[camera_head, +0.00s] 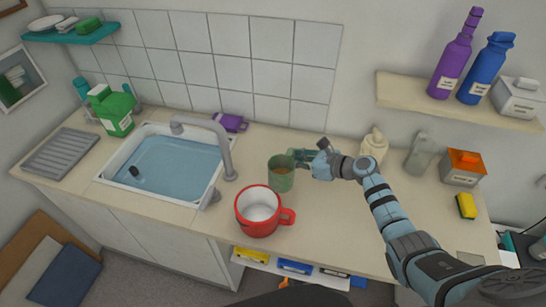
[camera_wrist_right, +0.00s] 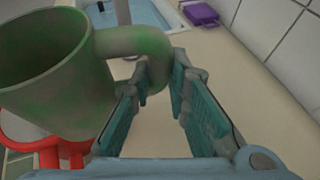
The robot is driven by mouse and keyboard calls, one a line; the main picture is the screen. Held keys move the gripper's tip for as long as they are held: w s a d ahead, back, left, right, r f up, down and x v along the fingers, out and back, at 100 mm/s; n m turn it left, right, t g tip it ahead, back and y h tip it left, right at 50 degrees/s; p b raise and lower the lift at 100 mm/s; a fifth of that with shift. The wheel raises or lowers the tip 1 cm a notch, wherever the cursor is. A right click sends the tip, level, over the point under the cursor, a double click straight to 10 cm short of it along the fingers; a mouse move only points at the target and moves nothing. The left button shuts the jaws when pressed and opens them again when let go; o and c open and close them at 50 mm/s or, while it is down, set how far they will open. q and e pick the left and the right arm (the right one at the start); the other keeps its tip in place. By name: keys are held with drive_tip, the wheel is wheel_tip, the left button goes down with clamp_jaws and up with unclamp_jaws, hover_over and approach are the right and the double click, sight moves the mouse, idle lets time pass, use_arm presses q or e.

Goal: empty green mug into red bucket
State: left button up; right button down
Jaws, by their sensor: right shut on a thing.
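The green mug (camera_head: 281,180) is roughly upright behind the red bucket, with brownish contents showing inside. The red bucket (camera_head: 259,218) looks like a large mug with a white inside and a handle on its right; it stands on the counter and looks empty. My right gripper (camera_head: 301,157) is shut on the green mug's handle from the right. In the right wrist view the mug's handle (camera_wrist_right: 135,42) lies between my fingers (camera_wrist_right: 162,80), and part of the red bucket (camera_wrist_right: 45,141) shows below the mug. I cannot tell whether the mug touches the counter. My left gripper is out of view.
The sink (camera_head: 170,165) with a tap (camera_head: 215,130) is to the left. A purple box (camera_head: 230,122) stands by the wall. A white bottle (camera_head: 374,145), a grey bottle (camera_head: 420,153) and an orange-topped box (camera_head: 462,168) are at the right.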

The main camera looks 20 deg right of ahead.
sight(274, 158)
drive_tip(key=shift+n+g+y, duration=0.3)
drive_tip(key=shift+n+y, duration=0.2)
drive_tip(key=shift+n, duration=0.2)
drive_tip(key=a, duration=0.6)
drive_tip(key=shift+w+a+f+p, duration=0.2)
drive_tip(key=shift+a+f+p, duration=0.1)
drive_tip(key=shift+a+p, duration=0.1)
drive_tip(key=shift+w+d+r+n+t, duration=0.15)
drive_tip(key=shift+d+r+n+t, duration=0.1)
drive_tip(key=shift+r, duration=0.1)
drive_tip(key=shift+w+d+r+n+t, duration=0.1)
drive_tip(key=shift+w+r+n+t, duration=0.05)
drive_tip(key=shift+r+n, duration=0.15)
drive_tip(key=shift+r, duration=0.2)
drive_tip(key=shift+r, duration=0.1)
drive_tip(key=shift+w+d+r+n+t+h, duration=0.15)
drive_tip(key=shift+r+n+t+h, duration=0.25)
drive_tip(key=shift+r+n, duration=0.55)
drive_tip(key=shift+r+n+t+b, duration=0.35)
drive_tip(key=shift+r+n+t, duration=0.35)
drive_tip(key=shift+r+n, duration=0.15)
